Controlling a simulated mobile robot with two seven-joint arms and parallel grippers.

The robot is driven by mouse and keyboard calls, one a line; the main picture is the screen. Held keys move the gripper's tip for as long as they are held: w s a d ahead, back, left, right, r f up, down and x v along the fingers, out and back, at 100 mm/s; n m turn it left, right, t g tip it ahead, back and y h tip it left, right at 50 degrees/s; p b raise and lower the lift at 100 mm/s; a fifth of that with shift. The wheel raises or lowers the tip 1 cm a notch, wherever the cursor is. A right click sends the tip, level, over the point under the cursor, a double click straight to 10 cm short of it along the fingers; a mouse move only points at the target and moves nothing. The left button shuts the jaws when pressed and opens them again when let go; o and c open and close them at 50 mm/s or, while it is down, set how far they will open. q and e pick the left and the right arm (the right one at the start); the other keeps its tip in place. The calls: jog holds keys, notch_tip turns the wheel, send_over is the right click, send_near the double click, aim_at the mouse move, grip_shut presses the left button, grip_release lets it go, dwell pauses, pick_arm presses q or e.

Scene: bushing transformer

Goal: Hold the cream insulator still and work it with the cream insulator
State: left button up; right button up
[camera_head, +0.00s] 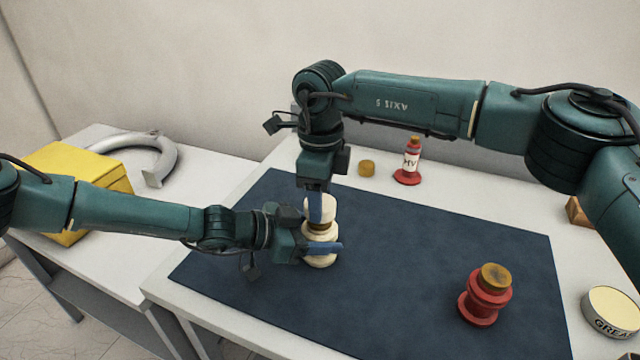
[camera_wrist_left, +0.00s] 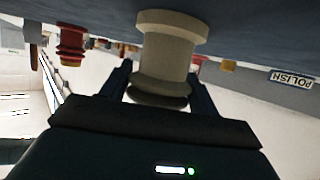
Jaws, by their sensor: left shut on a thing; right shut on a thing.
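Two cream insulators are stacked upright on the dark blue mat (camera_head: 400,290) in the head view. My left gripper (camera_head: 326,247) comes in level from the left and is shut on the lower cream insulator (camera_head: 319,261). In the left wrist view, which looks upside down, this insulator (camera_wrist_left: 168,40) stands between my left fingers (camera_wrist_left: 160,92). My right gripper (camera_head: 318,207) points down from above and is shut on the upper cream insulator (camera_head: 327,206). A brownish-gold band shows between the two pieces. The right fingers partly hide the upper piece; whether the two are joined, I cannot tell.
A red insulator with a brass top (camera_head: 485,294) stands on the mat at right. Behind the mat are a red HV bushing (camera_head: 409,164) and a small brass cap (camera_head: 367,168). A grease tin (camera_head: 612,310) is at far right. The mat's middle is clear.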

jog(key=shift+f, duration=0.9)
jog(key=shift+f, duration=0.25)
jog(key=o, duration=1)
jog(key=shift+r, duration=0.1)
pick_arm(q)
jog(key=o, duration=1.3)
pick_arm(e)
notch_tip(320, 180, up, 12)
jog(key=shift+f, duration=0.1)
